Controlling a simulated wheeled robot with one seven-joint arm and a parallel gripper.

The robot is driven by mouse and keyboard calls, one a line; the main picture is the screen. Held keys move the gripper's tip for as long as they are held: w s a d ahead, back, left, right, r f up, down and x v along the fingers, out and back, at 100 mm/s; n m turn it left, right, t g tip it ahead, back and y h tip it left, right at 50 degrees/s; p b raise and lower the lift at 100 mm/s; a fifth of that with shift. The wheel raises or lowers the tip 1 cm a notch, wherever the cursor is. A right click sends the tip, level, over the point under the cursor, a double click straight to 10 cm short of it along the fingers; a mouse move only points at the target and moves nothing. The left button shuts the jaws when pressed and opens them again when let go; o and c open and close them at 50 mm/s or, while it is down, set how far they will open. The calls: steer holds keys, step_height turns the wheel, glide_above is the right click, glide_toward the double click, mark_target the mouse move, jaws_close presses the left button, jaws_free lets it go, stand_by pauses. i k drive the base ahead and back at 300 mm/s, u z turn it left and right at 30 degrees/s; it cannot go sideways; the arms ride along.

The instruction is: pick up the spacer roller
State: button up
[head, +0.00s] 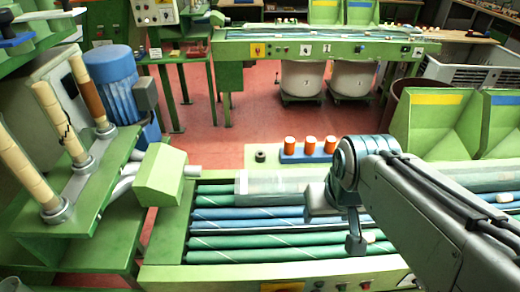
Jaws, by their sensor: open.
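My gripper (355,245) hangs from my arm over the roller bed, pointing down. It is open, and I see nothing between its fingers. It is apart from the dark cylinder, which lies farther back and to the left. My wrist hides part of the bed.
The bed has long green and blue rollers (250,223) and a clear cover (265,184). Three orange cylinders (310,145) stand on the blue block (300,157). A green box (162,175) is at the bed's left. Green hoppers (432,122) stand at right.

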mark_target(289, 145)
steer(key=k, duration=1)
steer(key=u, duration=1.45)
steer(key=i, duration=0.85)
steer(key=z, duration=1.85)
steer(key=i, duration=0.5)
